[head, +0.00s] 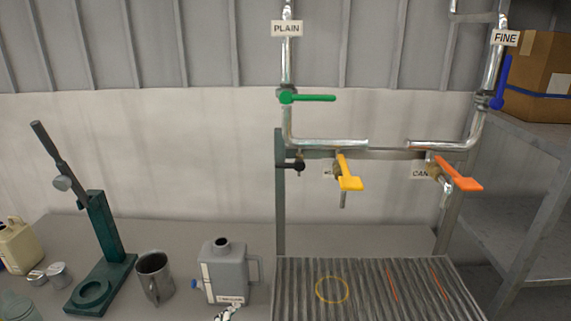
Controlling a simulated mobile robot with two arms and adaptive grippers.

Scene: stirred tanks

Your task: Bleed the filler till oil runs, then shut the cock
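The filler is a bright pipe frame over a ribbed drip tray (300,303). The PLAIN pipe (287,62) has a green lever (315,98) lying level across it. The FINE pipe (492,65) has a blue lever (502,82) slanting up along it. A yellow-handled cock (349,174) sits above a short down spout (343,200). An orange-handled cock (459,176) is at the right, beside a partly hidden label beginning CAN (421,173). A small black-knobbed fitting (291,165) is at the left. No oil stream is visible.
A grey jug (226,272), metal mug (154,276), green lever stand (103,245), small tins (57,272) and cream container (18,245) stand left on the bench. A yellow ring (332,290) marks the tray. A cardboard box (542,65) is on the right shelf.

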